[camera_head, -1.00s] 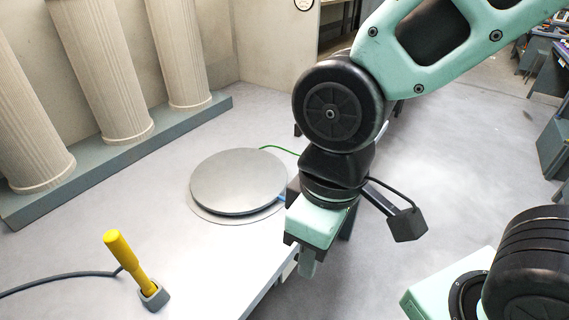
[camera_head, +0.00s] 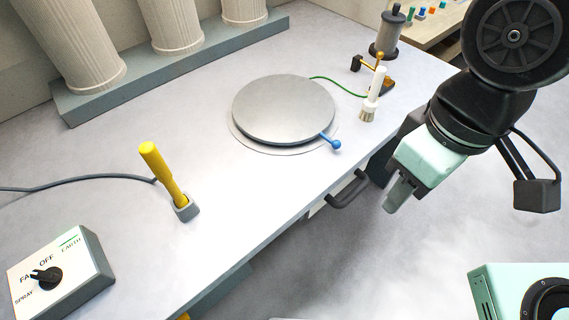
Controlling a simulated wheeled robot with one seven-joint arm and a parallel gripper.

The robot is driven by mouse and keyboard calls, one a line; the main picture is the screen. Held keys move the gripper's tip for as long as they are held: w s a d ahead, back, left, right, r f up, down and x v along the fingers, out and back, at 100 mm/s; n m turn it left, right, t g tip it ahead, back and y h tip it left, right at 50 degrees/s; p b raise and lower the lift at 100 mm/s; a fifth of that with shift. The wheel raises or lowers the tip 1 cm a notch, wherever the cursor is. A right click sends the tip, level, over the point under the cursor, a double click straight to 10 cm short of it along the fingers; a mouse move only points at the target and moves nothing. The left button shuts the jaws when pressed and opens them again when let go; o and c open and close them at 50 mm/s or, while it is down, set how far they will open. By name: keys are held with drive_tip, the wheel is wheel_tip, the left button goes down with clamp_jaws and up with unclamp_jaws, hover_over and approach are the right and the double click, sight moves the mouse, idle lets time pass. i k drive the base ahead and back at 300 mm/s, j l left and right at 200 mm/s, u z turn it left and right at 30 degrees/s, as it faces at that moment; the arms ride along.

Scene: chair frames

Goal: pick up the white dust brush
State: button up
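The white dust brush (camera_head: 375,88) stands upright, bristles down, near the right end of the pale tabletop, just right of the round metal plate. Its white handle points up and its tan bristles touch the table. My gripper (camera_head: 397,198) is pale green with grey fingers. It hangs beyond the table's front edge, below and right of the brush in the picture, clearly apart from it. The fingers overlap from this side, so their opening does not show.
The metal plate (camera_head: 284,108) has a blue-knobbed rod (camera_head: 331,142). A dark spool-like post (camera_head: 387,37) and small brass fittings (camera_head: 379,60) stand behind the brush. A yellow-handled tool (camera_head: 163,172) and a switch box (camera_head: 62,278) are at left. A drawer handle (camera_head: 348,188) juts from the front.

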sight(367, 114)
drive_tip(key=i+l+u, duration=0.15)
drive_tip(key=u, duration=0.3)
drive_tip(key=i+l+u, duration=0.1)
drive_tip(key=l+u, duration=0.15)
drive_tip(key=u, duration=0.2)
drive_tip(key=i+l+u, duration=0.1)
drive_tip(key=l+u, duration=0.2)
drive_tip(key=u, duration=0.15)
